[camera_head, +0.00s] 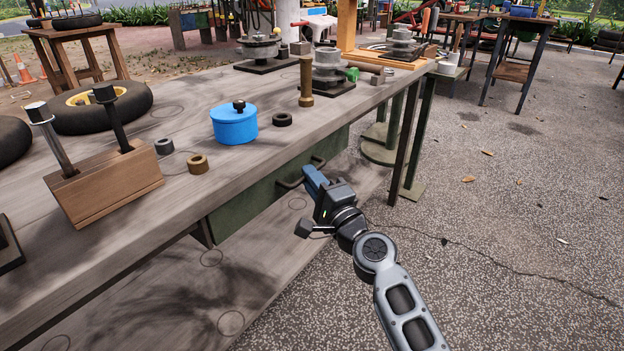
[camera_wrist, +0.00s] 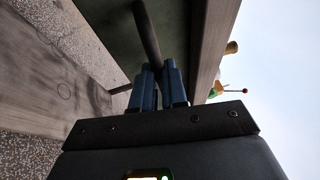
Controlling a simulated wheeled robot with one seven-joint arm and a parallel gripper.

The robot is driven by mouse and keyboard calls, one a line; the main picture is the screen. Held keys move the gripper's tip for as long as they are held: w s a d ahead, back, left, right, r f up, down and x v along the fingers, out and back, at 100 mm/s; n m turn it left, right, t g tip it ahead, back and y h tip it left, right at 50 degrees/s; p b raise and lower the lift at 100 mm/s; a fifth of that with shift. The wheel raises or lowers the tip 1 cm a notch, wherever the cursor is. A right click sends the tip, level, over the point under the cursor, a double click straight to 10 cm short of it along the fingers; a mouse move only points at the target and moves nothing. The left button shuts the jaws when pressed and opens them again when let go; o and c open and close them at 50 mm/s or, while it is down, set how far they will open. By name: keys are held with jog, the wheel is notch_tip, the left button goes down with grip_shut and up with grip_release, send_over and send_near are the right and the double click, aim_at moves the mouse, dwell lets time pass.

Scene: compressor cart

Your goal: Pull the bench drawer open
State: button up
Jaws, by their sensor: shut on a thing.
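The bench drawer has a dark green front (camera_head: 247,201) under the edge of the wooden bench top. Its dark bar handle (camera_head: 289,183) stands out from the front. My gripper (camera_head: 312,177) is at the handle, with its blue fingers shut on it. In the wrist view the handle (camera_wrist: 147,34) runs into the blue fingers (camera_wrist: 158,88), and the drawer front (camera_wrist: 100,25) lies behind it. The fingers hide part of the handle. I see no clear gap between the drawer front and the bench.
On the bench top (camera_head: 185,215) are a blue pot (camera_head: 234,124), a wooden block with two bolts (camera_head: 105,185), a brass bolt (camera_head: 306,82) and loose nuts. A lower shelf (camera_head: 250,285) lies under the drawer. The paved ground (camera_head: 500,240) to the right is open.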

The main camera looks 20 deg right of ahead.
grip_shut()
jog(key=s+d+b, duration=0.2)
jog(key=s+d, duration=0.4)
jog(key=s, duration=0.4)
jog(key=s+d+b, duration=0.3)
jog(key=s+d, duration=0.3)
jog(key=s, duration=0.5)
jog(key=shift+s+d, duration=0.15)
jog(key=shift+s, duration=0.1)
jog(key=o, duration=0.7)
grip_release()
jog(key=shift+v, duration=3.9)
